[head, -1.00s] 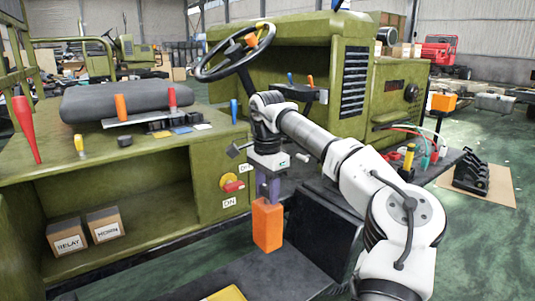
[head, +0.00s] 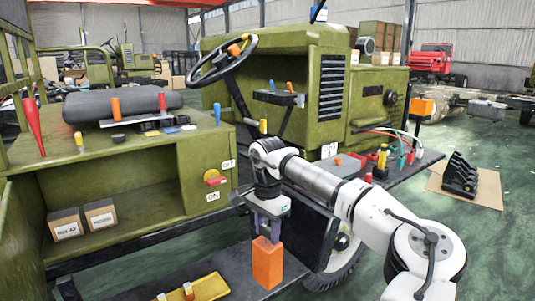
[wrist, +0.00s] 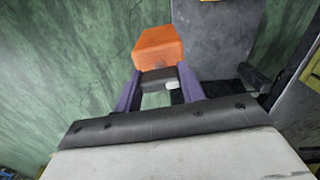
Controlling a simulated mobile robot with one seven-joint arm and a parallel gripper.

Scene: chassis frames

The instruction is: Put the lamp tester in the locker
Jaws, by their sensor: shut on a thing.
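An orange block with a dark upper part, which I take for the lamp tester (head: 267,264), hangs upright below my gripper (head: 267,236). In the wrist view the lamp tester (wrist: 158,47) sits at the ends of the purple fingers of my gripper (wrist: 160,82), which are shut on its dark part. The open-fronted green compartment under the seat, which I take for the locker (head: 130,178), is left of my gripper. Two cardboard boxes, one (head: 66,224) and another (head: 101,214), stand on its floor at the left. I cannot tell whether the lamp tester touches the dark step below.
The dark step (head: 225,262) bears a yellow tray (head: 200,290) with small parts. A red-and-yellow switch (head: 214,178) sits on the panel right of the compartment. Tools and the seat cushion (head: 122,104) lie on top. The steering wheel (head: 222,60) rises behind my arm.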

